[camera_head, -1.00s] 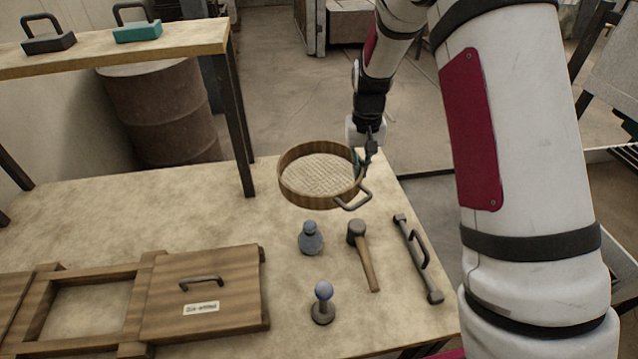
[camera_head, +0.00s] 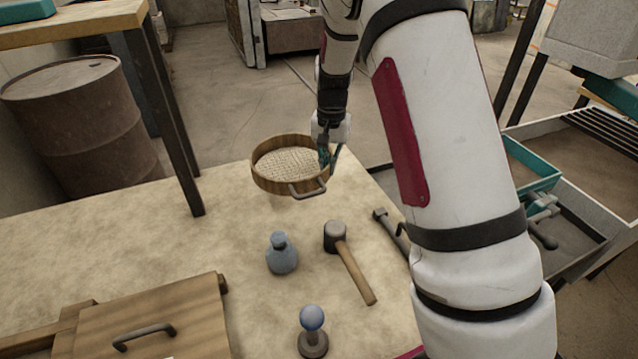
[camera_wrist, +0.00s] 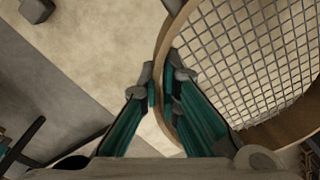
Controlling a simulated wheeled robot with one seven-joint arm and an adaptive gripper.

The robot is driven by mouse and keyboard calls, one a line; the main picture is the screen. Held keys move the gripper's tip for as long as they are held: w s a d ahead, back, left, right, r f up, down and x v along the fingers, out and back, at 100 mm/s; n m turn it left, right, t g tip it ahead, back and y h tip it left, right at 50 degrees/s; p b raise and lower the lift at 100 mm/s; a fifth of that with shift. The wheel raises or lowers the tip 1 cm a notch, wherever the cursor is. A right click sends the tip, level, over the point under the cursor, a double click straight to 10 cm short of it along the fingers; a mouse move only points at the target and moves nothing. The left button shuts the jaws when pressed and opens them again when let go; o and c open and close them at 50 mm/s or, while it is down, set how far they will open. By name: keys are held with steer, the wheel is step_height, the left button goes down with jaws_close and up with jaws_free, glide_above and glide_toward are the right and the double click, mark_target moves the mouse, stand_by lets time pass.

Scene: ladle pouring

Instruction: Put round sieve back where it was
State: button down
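The round sieve (camera_head: 288,163) has a wooden rim, a pale mesh and a grey handle on its near side. In the head view it is at the far right corner of the table. My gripper (camera_head: 325,158) is at the right side of its rim. In the wrist view the two fingers (camera_wrist: 159,92) stand on either side of the sieve's wooden rim (camera_wrist: 176,35) and look closed on it. The sieve appears roughly level; whether it touches the table is hard to tell.
A blue-grey flask (camera_head: 282,256), a mallet (camera_head: 350,262), a blue-knobbed stand (camera_head: 312,330) and a dark bar handle (camera_head: 390,230) are on the table (camera_head: 225,215). A wooden sliding panel (camera_head: 150,325) is at the front left. A shelf (camera_head: 75,22) rises at left. A teal tray (camera_head: 535,170) is at right.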

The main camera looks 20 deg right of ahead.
steer(key=shift+f, duration=2.75)
steer(key=shift+f, duration=0.1)
steer(key=c, duration=1.8)
jaws_free()
steer(key=shift+f, duration=0.1)
